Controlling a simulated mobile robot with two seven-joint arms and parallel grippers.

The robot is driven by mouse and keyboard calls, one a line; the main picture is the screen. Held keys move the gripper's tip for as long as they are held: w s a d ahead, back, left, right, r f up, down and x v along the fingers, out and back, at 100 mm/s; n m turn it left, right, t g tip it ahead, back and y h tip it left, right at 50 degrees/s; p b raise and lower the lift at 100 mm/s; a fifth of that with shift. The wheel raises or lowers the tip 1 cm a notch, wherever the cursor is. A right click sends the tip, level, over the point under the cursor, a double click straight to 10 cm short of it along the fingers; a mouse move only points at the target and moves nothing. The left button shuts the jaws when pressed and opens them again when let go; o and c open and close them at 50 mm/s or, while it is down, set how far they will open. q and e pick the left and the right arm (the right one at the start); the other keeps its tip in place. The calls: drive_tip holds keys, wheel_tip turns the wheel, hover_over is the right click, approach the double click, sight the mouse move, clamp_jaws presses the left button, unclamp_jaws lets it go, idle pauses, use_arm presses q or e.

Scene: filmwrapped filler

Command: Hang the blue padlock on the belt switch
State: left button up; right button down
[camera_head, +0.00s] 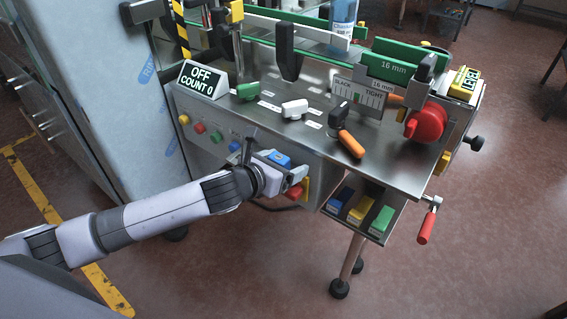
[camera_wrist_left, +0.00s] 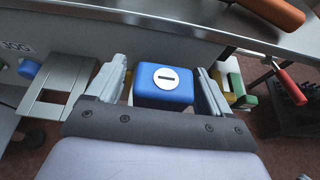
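The blue padlock (camera_head: 280,158) is a rounded blue block at the front of the machine, below the table edge. In the left wrist view the padlock (camera_wrist_left: 163,82) has a pale disc with a dark slot facing the camera. My left gripper (camera_head: 286,176) is at the padlock. In the left wrist view its two fingers (camera_wrist_left: 163,95) stand on either side of the padlock, with a visible gap on the left side. The padlock's shackle is hidden. I cannot tell for sure which control is the belt switch; a metal bracket (camera_wrist_left: 55,88) stands left of the gripper. My right gripper is out of view.
Yellow, red, green and blue knobs (camera_head: 200,128) line the front panel. Red and yellow pieces (camera_head: 298,192) sit close beside the gripper. A low shelf (camera_head: 365,226) holds blue, yellow and green blocks. A red-handled crank (camera_head: 427,225) juts out right. The floor in front is clear.

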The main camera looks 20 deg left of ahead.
use_arm(q)
drive_tip(key=shift+v, duration=3.6)
drive_tip(key=s+a+f+m+g+y, duration=0.1)
drive_tip(key=s+a+f+m+g, duration=0.2)
drive_tip(key=s+m, duration=0.7)
drive_tip(key=s+a+f+m+g+y, duration=0.1)
drive_tip(key=s+f+m+g+y, duration=0.2)
drive_tip(key=s+m, duration=0.75)
drive_tip(key=s+a+f+m+g, duration=0.25)
drive_tip(key=s+f+m, duration=0.3)
drive_tip(key=m, duration=0.75)
drive_tip(key=w+d+f+t+h, duration=0.1)
drive_tip(key=w+d+f+t, duration=0.2)
drive_tip(key=w+f+t, duration=0.3)
drive_tip(key=shift+d+f+m+h, duration=0.35)
drive_tip(key=shift+f+m, duration=0.1)
drive_tip(key=shift+f, duration=0.95)
